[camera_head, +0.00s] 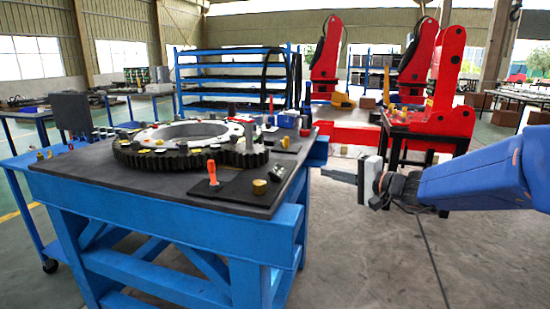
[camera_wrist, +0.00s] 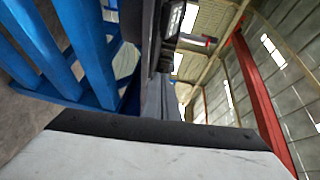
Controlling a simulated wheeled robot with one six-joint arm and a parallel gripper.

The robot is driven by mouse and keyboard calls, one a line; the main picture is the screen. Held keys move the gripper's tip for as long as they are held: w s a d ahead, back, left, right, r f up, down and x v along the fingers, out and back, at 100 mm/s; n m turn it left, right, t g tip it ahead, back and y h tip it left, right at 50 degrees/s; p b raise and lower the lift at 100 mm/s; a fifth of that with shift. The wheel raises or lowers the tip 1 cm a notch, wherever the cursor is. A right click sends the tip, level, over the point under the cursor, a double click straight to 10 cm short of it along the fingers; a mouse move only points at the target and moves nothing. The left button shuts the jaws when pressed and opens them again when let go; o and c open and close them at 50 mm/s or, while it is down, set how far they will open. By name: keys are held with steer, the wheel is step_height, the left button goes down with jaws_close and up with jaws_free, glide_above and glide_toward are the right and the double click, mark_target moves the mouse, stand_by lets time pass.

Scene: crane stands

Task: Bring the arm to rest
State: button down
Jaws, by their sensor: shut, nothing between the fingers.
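My blue arm (camera_head: 480,180) reaches in from the right edge of the head view. My gripper (camera_head: 328,174) is at its end, pointing left, just right of the blue workbench (camera_head: 170,220). It is shut and empty, and appears clear of the bench in open air. In the wrist view, the pale gripper body (camera_wrist: 150,158) fills the bottom, and blue bench legs (camera_wrist: 80,45) show at the left.
A large dark toothed ring (camera_head: 225,155), an orange-handled tool (camera_head: 212,173) and small parts lie on the bench. Red crane stands (camera_head: 440,95) are behind my gripper. Blue shelving (camera_head: 230,70) stands behind the bench. Floor below my arm is clear.

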steer(key=s+a+f+n+g+h, duration=0.1)
steer(key=s+f+n+g+h, duration=0.2)
steer(key=s, duration=0.8)
steer(key=s+a+f+n+g, duration=0.1)
steer(key=s+f+n+g, duration=0.25)
steer(key=s+f, duration=0.45)
steer(key=s+d+f+n+h, duration=0.1)
steer(key=s+d+f+h, duration=0.1)
steer(key=s+d+h, duration=0.2)
steer(key=s+d+f+h, duration=0.3)
steer(key=s+d+h, duration=0.1)
steer(key=s+d, duration=0.6)
steer(key=shift+s+d+n+h, duration=0.3)
steer(key=shift+s+n+h, duration=0.1)
steer(key=shift+s, duration=0.85)
